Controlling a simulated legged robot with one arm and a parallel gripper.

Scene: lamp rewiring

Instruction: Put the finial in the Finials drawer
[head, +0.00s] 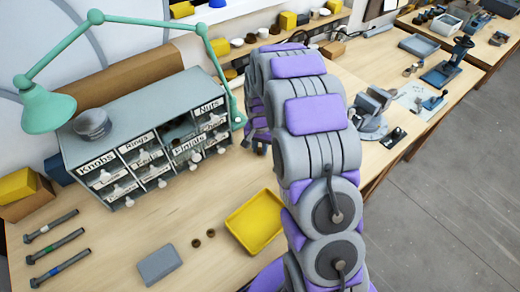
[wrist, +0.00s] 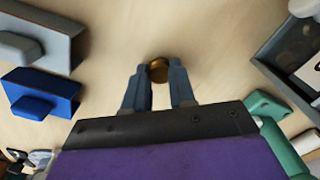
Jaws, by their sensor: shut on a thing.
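A small brown-gold round finial (wrist: 158,67) sits between the fingertips of my gripper (wrist: 159,77) in the wrist view. My gripper is shut on it, with pale wood beyond. In the head view my arm covers most of the gripper, and the finial is hidden. The Finials drawer (head: 189,145) is in the grey cabinet (head: 150,97) left of my arm. It appears pulled out, with a dark opening behind its label. The gripper is to the right of the cabinet.
A green lamp (head: 47,108) arches over the cabinet, its base near the cabinet's right end. A yellow tray (head: 256,221), a grey box (head: 159,264) and two small brown rings (head: 203,239) lie in front. A blue object (wrist: 40,94) is left in the wrist view.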

